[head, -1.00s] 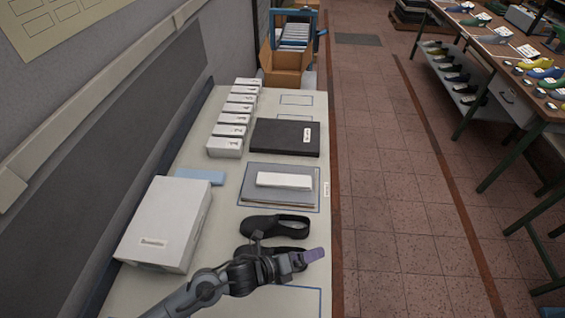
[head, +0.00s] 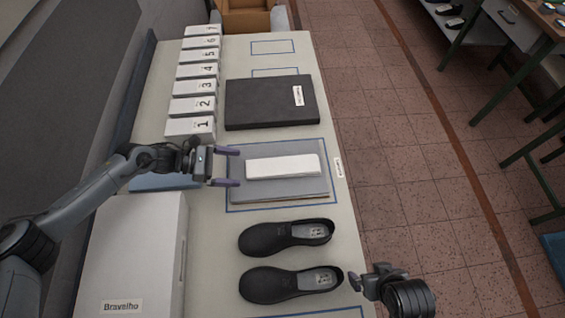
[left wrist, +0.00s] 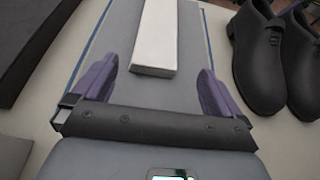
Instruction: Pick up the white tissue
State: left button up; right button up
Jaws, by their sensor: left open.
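The white tissue (head: 283,166) is a flat white stack lying on grey sheets (head: 260,192) inside a blue outline. My left gripper (head: 237,167) is open at the tissue's left end in the head view, its purple fingers pointing towards it. In the left wrist view, the near end of the tissue (left wrist: 155,45) lies ahead, between the lines of the two open fingers (left wrist: 156,70). Nothing is held there. My right gripper (head: 360,283) shows at the lower right of the head view, beside the table edge. Its jaw opening cannot be made out.
Two black shoes (head: 286,236) lie in front of the sheets. A black box (head: 270,103) lies behind them. Numbered white boxes (head: 190,127) stand in a row at the back left. A large white box (head: 135,250) is at the front left, near a blue cloth (head: 150,183).

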aim_at(247, 168)
pick_arm(q)
jog(key=shift+w+a+f, duration=0.1)
jog(key=shift+w+f, duration=0.3)
jog(key=shift+w, duration=0.05)
jog(key=x, duration=0.3)
jog(key=shift+s+d+f, duration=0.1)
jog(key=shift+s+d, duration=0.05)
jog(key=shift+d, duration=0.1)
jog(key=shift+d+f, duration=0.3)
jog(key=shift+d, duration=0.2)
jog(key=shift+c, duration=0.5)
jog(key=shift+f, duration=0.1)
jog(key=c, duration=1)
